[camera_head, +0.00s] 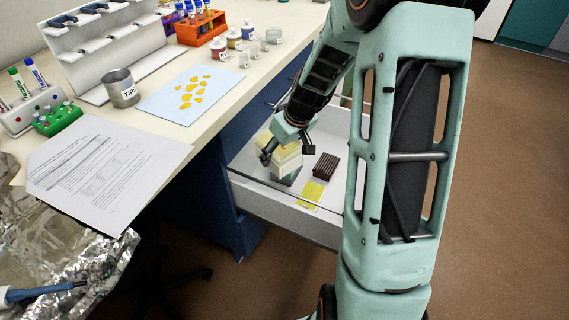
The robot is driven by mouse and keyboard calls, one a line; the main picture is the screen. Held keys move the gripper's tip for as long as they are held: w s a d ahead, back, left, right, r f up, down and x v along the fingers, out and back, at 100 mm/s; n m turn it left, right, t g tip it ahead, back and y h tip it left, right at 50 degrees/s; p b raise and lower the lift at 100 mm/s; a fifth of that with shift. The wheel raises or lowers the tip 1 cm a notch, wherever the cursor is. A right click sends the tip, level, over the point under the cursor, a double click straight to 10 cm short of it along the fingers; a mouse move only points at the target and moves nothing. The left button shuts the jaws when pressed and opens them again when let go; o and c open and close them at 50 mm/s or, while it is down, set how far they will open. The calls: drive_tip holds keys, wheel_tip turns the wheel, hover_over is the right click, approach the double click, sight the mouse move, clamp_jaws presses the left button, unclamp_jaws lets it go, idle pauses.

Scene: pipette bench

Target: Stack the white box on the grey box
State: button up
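The white box (288,163) is cream-white with a yellowish top and is in the open drawer area. A grey surface (287,178), which looks like the grey box, shows just under it. The white box seems to sit on or just above it; I cannot tell whether they touch. My gripper (287,150) points down over the white box, with one dark finger at its left side and one at its right. I cannot tell whether the fingers press on the box. The gripper body hides part of its top.
The white drawer (276,198) is pulled out beside the bench. It also holds a dark brown ribbed block (326,166) and a yellow note (313,191). The bench (206,124) at left carries papers, a TIPS cup (122,92), racks and small bottles.

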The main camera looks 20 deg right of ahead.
drive_tip(key=w+f, duration=0.1)
drive_tip(key=d+f+b, duration=0.1)
drive_tip(key=f, duration=0.1)
drive_tip(key=shift+w, duration=0.4)
drive_tip(key=w+d+f+b, duration=0.1)
drive_tip(key=w+d+f, duration=0.1)
drive_tip(key=w+f, duration=0.1)
drive_tip(key=w+d+f+b, duration=0.1)
drive_tip(key=w+d+f, duration=0.1)
drive_tip(key=w+f, duration=0.1)
drive_tip(key=w+d+f+b, duration=0.1)
drive_tip(key=w+d+f, duration=0.1)
drive_tip(key=w, duration=0.3)
drive_tip(key=shift+w+d+f, duration=0.25)
drive_tip(key=shift+w+f, duration=0.1)
drive_tip(key=shift+f, duration=0.25)
drive_tip(key=shift+w+d+f, duration=0.15)
drive_tip(key=shift+w+f, duration=0.1)
drive_tip(key=shift+f, duration=0.2)
drive_tip(key=shift+f+b, duration=0.4)
drive_tip(key=shift+f, duration=0.95)
drive_tip(key=shift+f, duration=0.1)
drive_tip(key=shift+f+b, duration=0.15)
drive_tip(key=shift+b, duration=0.15)
drive_tip(key=o, duration=1.2)
drive_tip(key=shift+o, duration=0.2)
